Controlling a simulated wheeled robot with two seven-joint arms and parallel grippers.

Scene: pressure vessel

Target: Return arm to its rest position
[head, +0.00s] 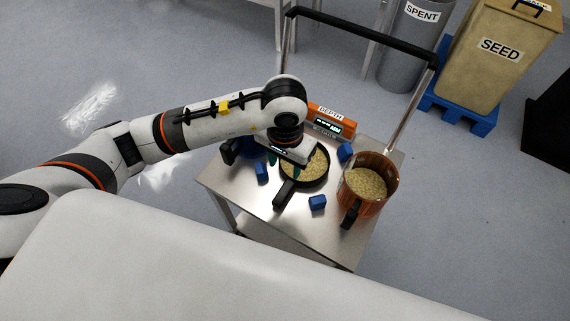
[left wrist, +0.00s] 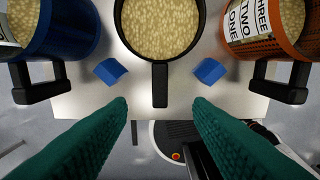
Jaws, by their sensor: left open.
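My left arm (head: 215,118) reaches in from the left over a steel cart. My left gripper (head: 283,168) is open and empty, its teal fingers pointing down near the black pan. In the left wrist view the two fingers (left wrist: 160,103) stand wide apart, with nothing between their tips. The black pan (head: 325,179) holds pale grain; its handle (left wrist: 160,86) points toward the gripper. The pan is partly hidden by the gripper in the head view. My right gripper is not in view.
The cart (head: 335,236) carries an orange mug (head: 376,205) of grain, a blue mug (left wrist: 66,38) of grain, several blue blocks (head: 318,202) and an orange DEPTH device (head: 330,121). A black handrail (head: 360,36) rises behind. SPENT (head: 405,60) and SEED (head: 490,75) bins stand beyond.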

